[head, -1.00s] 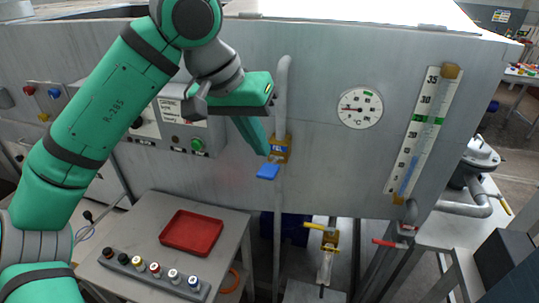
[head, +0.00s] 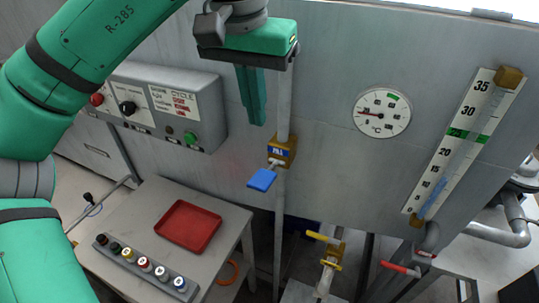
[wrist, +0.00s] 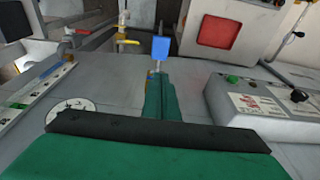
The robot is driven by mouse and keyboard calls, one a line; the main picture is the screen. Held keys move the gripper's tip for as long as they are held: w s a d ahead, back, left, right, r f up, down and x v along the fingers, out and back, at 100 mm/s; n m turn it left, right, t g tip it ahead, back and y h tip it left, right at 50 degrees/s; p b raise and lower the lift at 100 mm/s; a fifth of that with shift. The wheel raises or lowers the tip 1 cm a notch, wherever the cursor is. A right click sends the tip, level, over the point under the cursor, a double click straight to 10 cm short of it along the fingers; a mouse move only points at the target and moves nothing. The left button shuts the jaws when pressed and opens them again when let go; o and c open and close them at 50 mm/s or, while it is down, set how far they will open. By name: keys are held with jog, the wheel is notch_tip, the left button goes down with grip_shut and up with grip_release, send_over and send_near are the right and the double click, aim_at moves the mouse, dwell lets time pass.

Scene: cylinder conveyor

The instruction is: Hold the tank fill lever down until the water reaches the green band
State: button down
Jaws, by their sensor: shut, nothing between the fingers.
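The blue fill lever (head: 262,180) sticks out forward and down from a brass valve (head: 282,152) on the vertical pipe; it also shows in the wrist view (wrist: 161,47). My gripper (head: 257,122) is shut and empty, its fingers pointing down above and slightly left of the lever. In the head view a gap shows between fingertips and lever. In the wrist view the fingertips (wrist: 160,78) appear just below the lever. The level scale (head: 483,105) has a green band (head: 467,135) near 25. The blue water column (head: 434,199) stands well below it, its top roughly between 10 and 15.
A round dial (head: 382,112) is on the tank wall. A control box (head: 172,105) with knobs and a green button is left of my gripper. A red tray (head: 189,226) lies on the side table below. Yellow (head: 318,237) and red (head: 400,269) valve handles are lower right.

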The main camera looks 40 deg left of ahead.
jog(key=shift+f, duration=0.1)
send_over(263, 176)
jog(key=f, duration=1.2)
jog(key=shift+s+d+f, duration=0.1)
jog(key=shift+s+f, duration=0.1)
jog(key=shift+s, duration=0.2)
jog(key=shift+s+f, duration=0.1)
jog(key=shift+f, duration=0.5)
